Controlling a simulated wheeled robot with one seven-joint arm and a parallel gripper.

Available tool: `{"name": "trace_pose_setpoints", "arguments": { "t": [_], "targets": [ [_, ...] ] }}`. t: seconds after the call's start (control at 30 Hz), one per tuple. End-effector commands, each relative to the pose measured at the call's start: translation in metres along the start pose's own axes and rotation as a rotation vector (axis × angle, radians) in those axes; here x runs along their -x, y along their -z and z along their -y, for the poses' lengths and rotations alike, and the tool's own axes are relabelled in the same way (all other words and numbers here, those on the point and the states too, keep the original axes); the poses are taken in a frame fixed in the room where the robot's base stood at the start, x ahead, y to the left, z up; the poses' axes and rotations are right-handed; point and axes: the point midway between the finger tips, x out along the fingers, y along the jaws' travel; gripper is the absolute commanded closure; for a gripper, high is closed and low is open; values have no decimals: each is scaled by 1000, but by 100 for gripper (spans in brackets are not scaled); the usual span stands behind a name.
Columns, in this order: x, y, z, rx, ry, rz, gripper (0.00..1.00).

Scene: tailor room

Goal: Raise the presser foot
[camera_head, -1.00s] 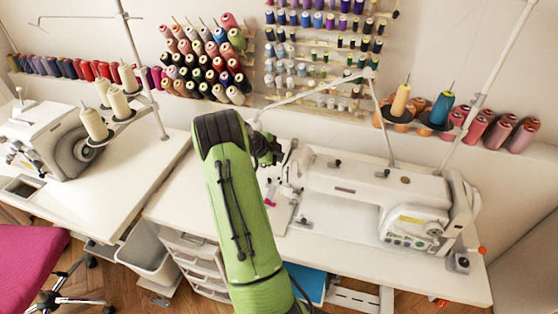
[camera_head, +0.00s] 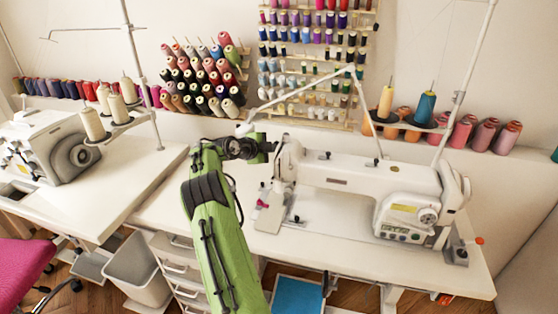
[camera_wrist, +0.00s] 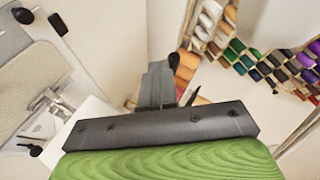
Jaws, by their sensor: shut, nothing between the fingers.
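The white sewing machine (camera_head: 355,177) stands on the white table on the right, its needle head (camera_head: 287,162) at the left end. The presser foot and its lifter are too small to make out in the head view. My gripper (camera_head: 270,147) is dark and beside the upper left of the needle head; I cannot tell if they touch. In the wrist view my gripper (camera_wrist: 157,85) has its fingers together and empty. A small metal fitting (camera_wrist: 45,102) lies to their left there; I cannot tell which machine part it is.
A second machine (camera_head: 60,145) stands on the left table. Thread racks (camera_head: 205,75) hang behind. Spools on a stand (camera_head: 386,103) rise behind the sewing machine. A grey bin (camera_head: 137,268) and drawers (camera_head: 180,265) stand below. The tabletop's front strip (camera_head: 330,250) is clear.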

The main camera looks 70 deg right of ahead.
Motion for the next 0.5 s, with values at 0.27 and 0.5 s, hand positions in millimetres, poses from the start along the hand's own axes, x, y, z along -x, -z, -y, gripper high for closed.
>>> {"name": "trace_pose_setpoints", "arguments": {
  "t": [0.27,0.5],
  "targets": [
    [4,-1,10,0,-3,-5,100],
    [6,0,11,0,-3,-3,100]
  ]
}}
